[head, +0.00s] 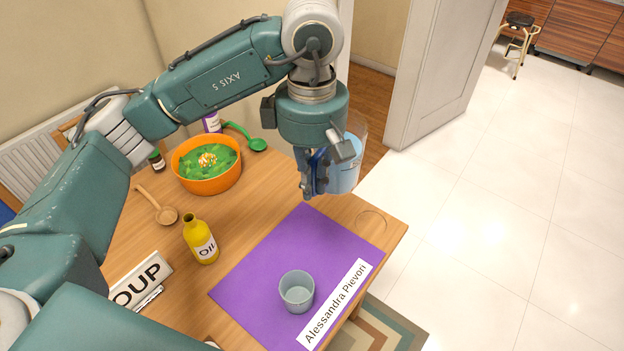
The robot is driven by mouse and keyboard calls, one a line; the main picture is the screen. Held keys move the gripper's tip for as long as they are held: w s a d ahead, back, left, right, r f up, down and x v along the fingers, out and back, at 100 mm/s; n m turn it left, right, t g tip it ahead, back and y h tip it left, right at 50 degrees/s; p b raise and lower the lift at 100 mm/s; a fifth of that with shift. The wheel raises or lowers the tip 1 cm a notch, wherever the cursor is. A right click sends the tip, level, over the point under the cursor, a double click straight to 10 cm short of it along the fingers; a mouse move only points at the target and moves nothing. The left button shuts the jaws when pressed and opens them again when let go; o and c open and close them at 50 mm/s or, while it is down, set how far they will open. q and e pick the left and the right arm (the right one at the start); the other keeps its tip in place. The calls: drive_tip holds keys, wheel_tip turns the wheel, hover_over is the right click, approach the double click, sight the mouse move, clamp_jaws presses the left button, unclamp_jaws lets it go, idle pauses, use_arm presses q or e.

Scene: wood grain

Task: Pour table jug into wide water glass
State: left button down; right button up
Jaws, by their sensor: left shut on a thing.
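The table jug (346,172) is clear with bluish water inside and a blue handle. My left gripper (312,188) is shut on it, by the handle side, near the table's far right corner. The jug looks about upright; I cannot tell how far it is above the table. The wide water glass (296,291) stands upright on the purple placemat (262,268), nearer to me and to the lower left of the jug. The glass looks empty. Part of the jug is hidden behind the gripper. My right gripper is not in view.
On the wooden table (135,226) are an orange soup bowl (208,180), a yellow oil bottle (201,241), a wooden spoon (160,208), a green ladle (246,137), a small dark jar (157,161) and a SOUP sign (140,281). A name card (337,302) lies on the placemat's right edge.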

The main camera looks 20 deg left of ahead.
sight(313, 160)
use_arm(q)
drive_tip(key=shift+r, duration=0.15)
drive_tip(key=shift+r+p, duration=0.8)
drive_tip(key=shift+r, duration=0.65)
drive_tip(key=shift+w, duration=0.1)
